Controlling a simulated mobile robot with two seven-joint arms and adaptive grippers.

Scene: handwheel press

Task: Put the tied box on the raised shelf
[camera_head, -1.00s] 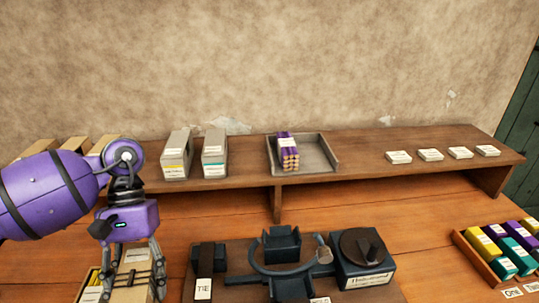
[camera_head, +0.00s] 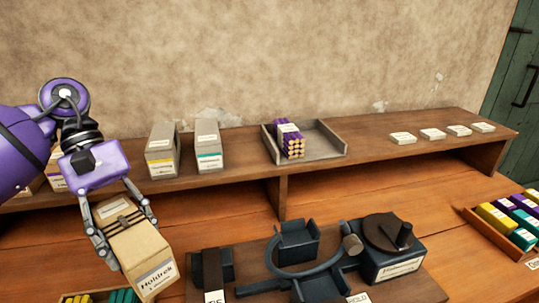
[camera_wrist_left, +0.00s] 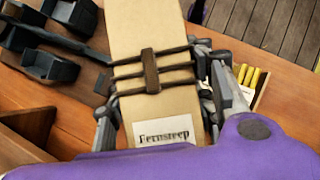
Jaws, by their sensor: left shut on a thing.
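The tied box (camera_head: 140,250) is tan, with dark cord across it and a label on its near end. My left gripper (camera_head: 126,232) is shut on it, one finger on each side, and holds it tilted at the lower left, above the bench. In the left wrist view the tied box (camera_wrist_left: 150,30) shows dark bands with a clasp and a label reading "Fernsteep". The raised shelf (camera_head: 365,162) runs along the wall behind the box. My right gripper is not in view.
A dark press (camera_head: 300,265) stands on the bench (camera_head: 360,205). A crate of coloured packs (camera_head: 515,222) is at right.

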